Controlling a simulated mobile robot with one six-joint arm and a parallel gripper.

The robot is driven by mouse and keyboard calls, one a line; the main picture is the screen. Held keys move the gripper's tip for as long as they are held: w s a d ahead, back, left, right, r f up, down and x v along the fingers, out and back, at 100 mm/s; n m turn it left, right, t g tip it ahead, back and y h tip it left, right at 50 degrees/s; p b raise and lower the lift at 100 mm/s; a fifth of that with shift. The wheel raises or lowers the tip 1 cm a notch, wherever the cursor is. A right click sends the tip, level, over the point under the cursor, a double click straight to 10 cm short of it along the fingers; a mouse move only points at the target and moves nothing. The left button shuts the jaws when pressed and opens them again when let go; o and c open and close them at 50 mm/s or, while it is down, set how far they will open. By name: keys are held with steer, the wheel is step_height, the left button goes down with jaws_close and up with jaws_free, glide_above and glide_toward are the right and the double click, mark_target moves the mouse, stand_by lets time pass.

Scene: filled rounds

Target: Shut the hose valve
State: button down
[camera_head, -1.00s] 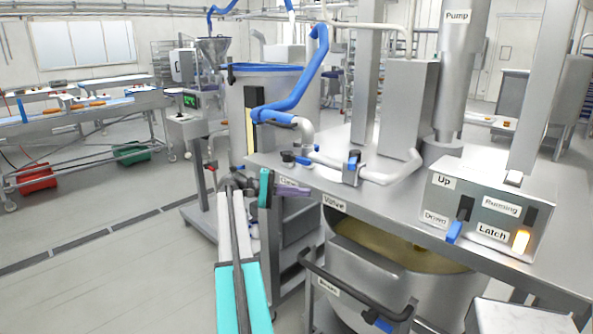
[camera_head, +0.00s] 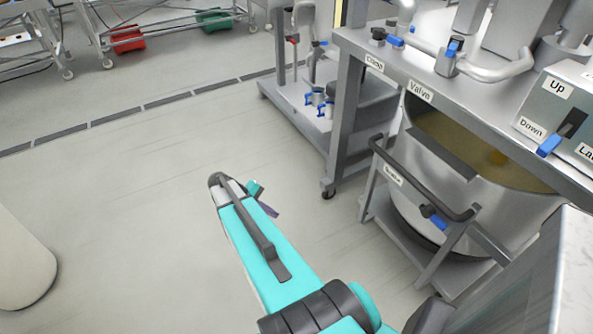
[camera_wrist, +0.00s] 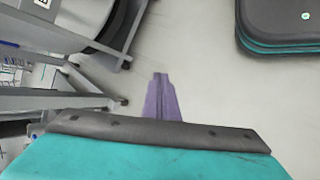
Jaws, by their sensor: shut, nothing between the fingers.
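A valve (camera_head: 446,62) with a short blue lever (camera_head: 454,47) sits on the bent steel pipe, on the tabletop behind the Valve label (camera_head: 419,91). In the head view the lever points up, across the pipe's run; its exact setting is too small to tell. My gripper (camera_head: 268,210) has purple fingers and is over the open floor, left of the table and apart from the valve. In the wrist view its fingers (camera_wrist: 160,80) are together and empty, with floor beyond. The valve does not show there.
A Clamp label (camera_head: 373,64) with a blue-handled fitting (camera_head: 388,40) lies left of the valve. The control box (camera_head: 570,115) stands right. A large vat (camera_head: 440,190) and trolley with a brake handle (camera_head: 425,190) stand below.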

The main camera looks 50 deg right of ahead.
steer(key=s+a+f+y, duration=0.2)
steer(key=s+a+f, duration=0.2)
steer(key=a, duration=0.8)
steer(key=s+a+f+n+y, duration=0.1)
steer(key=s+a+f, duration=0.4)
steer(key=a, duration=0.7)
steer(key=s+a+f+n+y, duration=0.1)
steer(key=s+a+f+y, duration=0.1)
steer(key=s+a+f, duration=0.3)
steer(key=s+a, duration=0.3)
steer(key=a, duration=0.4)
steer(key=shift+s+f+y, duration=0.25)
steer(key=shift+y, duration=0.05)
steer(key=shift+d, duration=0.1)
